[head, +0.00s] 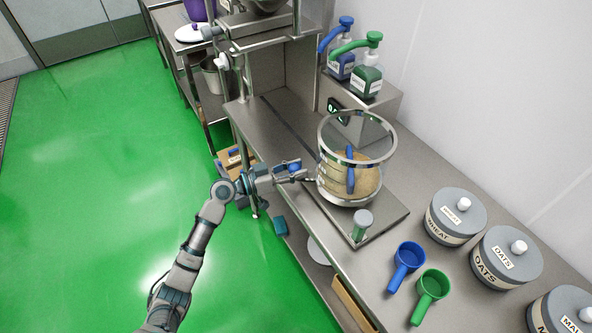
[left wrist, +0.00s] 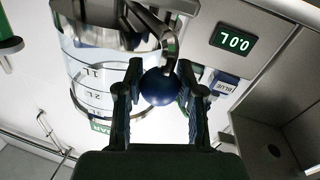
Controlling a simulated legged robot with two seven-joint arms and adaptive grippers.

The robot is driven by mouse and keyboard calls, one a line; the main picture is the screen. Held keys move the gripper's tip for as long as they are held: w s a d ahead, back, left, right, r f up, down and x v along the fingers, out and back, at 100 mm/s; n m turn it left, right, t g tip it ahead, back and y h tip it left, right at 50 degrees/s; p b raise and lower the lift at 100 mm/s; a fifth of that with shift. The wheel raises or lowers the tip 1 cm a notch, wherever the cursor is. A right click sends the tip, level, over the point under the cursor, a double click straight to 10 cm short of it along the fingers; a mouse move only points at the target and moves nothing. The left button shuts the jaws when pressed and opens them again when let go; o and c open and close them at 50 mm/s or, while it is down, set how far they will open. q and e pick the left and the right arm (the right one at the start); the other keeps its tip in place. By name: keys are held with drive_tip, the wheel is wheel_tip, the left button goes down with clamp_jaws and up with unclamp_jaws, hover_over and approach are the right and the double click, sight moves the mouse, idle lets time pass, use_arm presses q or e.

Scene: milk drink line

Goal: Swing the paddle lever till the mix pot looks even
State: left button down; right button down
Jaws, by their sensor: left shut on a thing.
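The mix pot (head: 334,184) is a clear vessel with metal bands, standing on a steel plate on the bench. It holds a tan, grainy-looking mix (head: 370,180); a blue paddle (head: 350,171) stands in it. The lever's blue ball knob (head: 294,165) is at the pot's left side. My left gripper (head: 299,175) is shut on this knob. In the left wrist view the knob (left wrist: 160,87) sits between both fingers, with the metal lever rod (left wrist: 168,45) running from it towards the pot (left wrist: 88,75). My right gripper is not in view.
Blue (head: 405,262) and green scoops (head: 431,290) and lidded grain tubs (head: 455,219) stand right of the pot. Blue and green pump bottles (head: 367,82) stand behind it. A grey-topped green cylinder (head: 362,221) is close in front.

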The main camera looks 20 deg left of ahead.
use_arm(q)
drive_tip(key=shift+a+r, duration=0.1)
drive_tip(key=c, duration=0.7)
unclamp_jaws()
drive_tip(key=shift+s+a, duration=0.1)
drive_tip(key=shift+a, duration=0.05)
drive_tip(key=v, duration=1.1)
drive_tip(key=shift+s+a, duration=0.25)
